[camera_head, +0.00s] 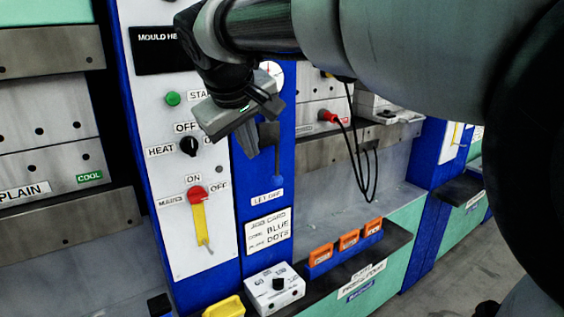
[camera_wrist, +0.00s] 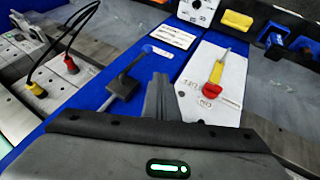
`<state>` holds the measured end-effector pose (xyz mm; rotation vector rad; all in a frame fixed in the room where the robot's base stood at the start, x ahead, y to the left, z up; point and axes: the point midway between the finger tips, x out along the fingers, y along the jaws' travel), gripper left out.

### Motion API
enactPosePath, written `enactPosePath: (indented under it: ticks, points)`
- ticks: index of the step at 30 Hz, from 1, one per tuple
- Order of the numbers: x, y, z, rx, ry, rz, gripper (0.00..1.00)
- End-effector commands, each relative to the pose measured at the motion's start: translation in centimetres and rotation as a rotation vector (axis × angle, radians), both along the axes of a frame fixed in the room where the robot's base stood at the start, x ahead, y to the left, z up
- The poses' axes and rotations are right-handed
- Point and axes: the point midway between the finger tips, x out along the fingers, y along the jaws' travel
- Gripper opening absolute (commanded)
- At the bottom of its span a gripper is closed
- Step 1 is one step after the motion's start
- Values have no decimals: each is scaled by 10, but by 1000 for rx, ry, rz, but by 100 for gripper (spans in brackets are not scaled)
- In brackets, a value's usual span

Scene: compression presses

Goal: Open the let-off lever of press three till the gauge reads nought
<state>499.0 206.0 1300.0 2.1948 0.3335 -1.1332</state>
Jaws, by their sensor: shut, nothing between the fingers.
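The let-off lever (camera_head: 277,165) hangs down on the blue column above its "LET OFF" label (camera_head: 267,197). Its dark body and rod (camera_wrist: 123,84) also show in the wrist view, left of my fingers. My gripper (camera_head: 248,150) is shut and empty, just left of the lever in the head view and seemingly in front of the column. I cannot tell whether it touches. A white gauge (camera_head: 274,70) with a red mark is partly hidden behind my wrist, so its reading cannot be told. The sign on the front ledge (camera_head: 362,279) is too small to read surely.
The white control panel (camera_head: 190,130) left of the lever carries a green button, a heat knob and a red-and-yellow mains switch (camera_head: 198,215). Black cables (camera_head: 362,160) hang to the right. Orange blocks (camera_head: 348,240) and a white knob box (camera_head: 275,288) sit below.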

Motion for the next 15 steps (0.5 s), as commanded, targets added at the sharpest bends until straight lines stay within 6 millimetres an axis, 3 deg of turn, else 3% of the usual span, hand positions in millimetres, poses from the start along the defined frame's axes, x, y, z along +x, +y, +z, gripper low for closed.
enactPosePath:
  ticks: [15]
  points:
    - [6, 0, -9, -2, 0, 1, 0]
